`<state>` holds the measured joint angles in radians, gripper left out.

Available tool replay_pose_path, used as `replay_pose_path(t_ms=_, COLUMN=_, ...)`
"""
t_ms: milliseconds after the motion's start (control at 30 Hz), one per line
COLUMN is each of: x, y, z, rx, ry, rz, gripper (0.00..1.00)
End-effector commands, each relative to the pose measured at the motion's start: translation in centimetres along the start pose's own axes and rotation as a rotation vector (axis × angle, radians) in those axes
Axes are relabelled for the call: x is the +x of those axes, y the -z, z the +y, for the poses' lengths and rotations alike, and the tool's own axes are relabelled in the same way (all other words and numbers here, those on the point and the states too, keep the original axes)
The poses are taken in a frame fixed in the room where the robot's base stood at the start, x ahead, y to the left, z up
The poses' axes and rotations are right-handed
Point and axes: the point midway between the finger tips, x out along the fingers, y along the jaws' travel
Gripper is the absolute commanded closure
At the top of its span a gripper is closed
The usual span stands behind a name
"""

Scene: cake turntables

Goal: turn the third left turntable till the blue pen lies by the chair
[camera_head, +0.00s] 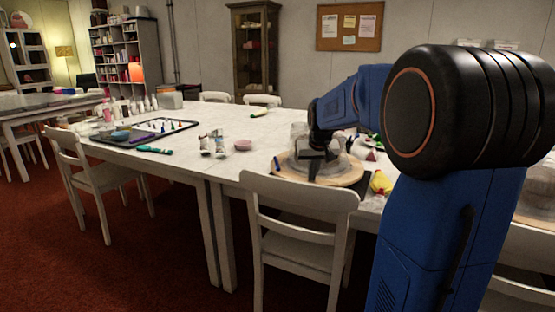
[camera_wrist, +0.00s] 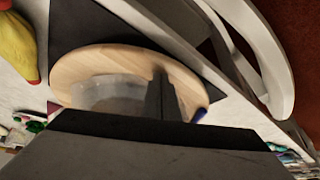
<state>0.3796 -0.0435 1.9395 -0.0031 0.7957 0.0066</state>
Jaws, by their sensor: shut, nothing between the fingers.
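The turntable (camera_head: 345,177) is a round pale wooden disc on the white table, with a grey, translucent-looking round thing (camera_wrist: 105,90) on it. The blue pen (camera_head: 277,164) shows as a short dark blue stroke at the disc's left rim in the head view. In the wrist view its blue tip (camera_wrist: 200,114) sticks out at the right rim, partly hidden by my gripper. The white chair (camera_head: 300,198) stands at the table's front edge, just before the turntable. My gripper (camera_head: 314,174) is shut and empty, low over the disc's left part; I cannot tell if it touches.
A yellow thing (camera_head: 381,182) lies right of the disc, by a dark mat. Left on the table are a pink bowl (camera_head: 243,145), small tubes and a tray (camera_head: 145,133). My arm hides much of the right side. Bare tabletop lies left of the turntable.

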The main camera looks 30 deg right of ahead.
Motion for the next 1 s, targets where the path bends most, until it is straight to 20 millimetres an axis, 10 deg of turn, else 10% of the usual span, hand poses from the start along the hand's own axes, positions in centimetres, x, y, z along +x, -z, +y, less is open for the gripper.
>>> replay_pose_path(t_ms=500, x=-0.4, y=-0.8, z=5.8, rx=0.002, ry=-0.001, rz=0.000, gripper=1.00)
replay_pose_path(t_ms=1000, x=-0.3, y=-0.7, z=7.0, rx=0.002, ry=-0.001, rz=0.000, gripper=1.00)
